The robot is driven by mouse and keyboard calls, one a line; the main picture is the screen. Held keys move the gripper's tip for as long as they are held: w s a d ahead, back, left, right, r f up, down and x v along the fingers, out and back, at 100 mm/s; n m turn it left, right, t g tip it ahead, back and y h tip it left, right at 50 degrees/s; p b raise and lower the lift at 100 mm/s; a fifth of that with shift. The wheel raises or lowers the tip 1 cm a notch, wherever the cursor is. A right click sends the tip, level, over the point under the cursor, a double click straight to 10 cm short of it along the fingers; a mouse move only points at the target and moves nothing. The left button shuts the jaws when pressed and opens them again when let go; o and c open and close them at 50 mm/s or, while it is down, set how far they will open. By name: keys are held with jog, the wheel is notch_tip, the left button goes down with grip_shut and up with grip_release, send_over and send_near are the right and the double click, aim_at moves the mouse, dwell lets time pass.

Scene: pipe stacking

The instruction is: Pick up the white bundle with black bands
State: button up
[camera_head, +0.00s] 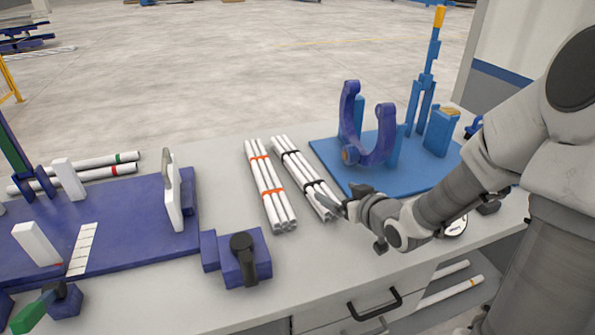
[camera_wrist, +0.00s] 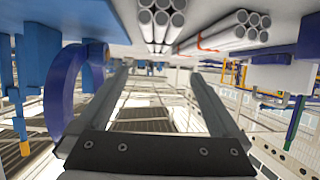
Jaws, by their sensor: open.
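The white bundle with black bands (camera_head: 301,166) lies on the table, one end toward me. It also shows at the top of the wrist view (camera_wrist: 161,22), its tube ends facing the camera. A similar white bundle with orange bands (camera_head: 268,188) lies just left of it in the head view and appears to its right in the wrist view (camera_wrist: 235,32). My gripper (camera_head: 333,206) is at the near end of the black-banded bundle, at its right side. In the wrist view my gripper (camera_wrist: 162,70) has its fingers apart, with nothing between them. Contact with the bundle cannot be told.
A blue fixture with a purple U-shaped cradle (camera_head: 368,150) stands right of the bundles. A purple base (camera_head: 125,215) with white upright plates is at left. A purple block with a black knob (camera_head: 243,262) sits near the front. Bare tabletop (camera_head: 215,160) lies left of the bundles.

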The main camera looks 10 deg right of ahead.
jog(key=b, duration=0.4)
send_near(311, 177)
jog(key=x, duration=0.4)
jog(key=shift+s+a+f, duration=0.1)
jog(key=shift+s+a, duration=0.05)
jog(key=shift+a, duration=0.2)
jog(key=shift+d+b+x, duration=0.15)
jog(key=shift+b+x, duration=0.2)
jog(key=shift+x, duration=1.15)
jog(key=shift+d+b+x, duration=0.15)
jog(key=shift+b+x, duration=0.2)
jog(key=shift+x, duration=1.15)
grip_shut()
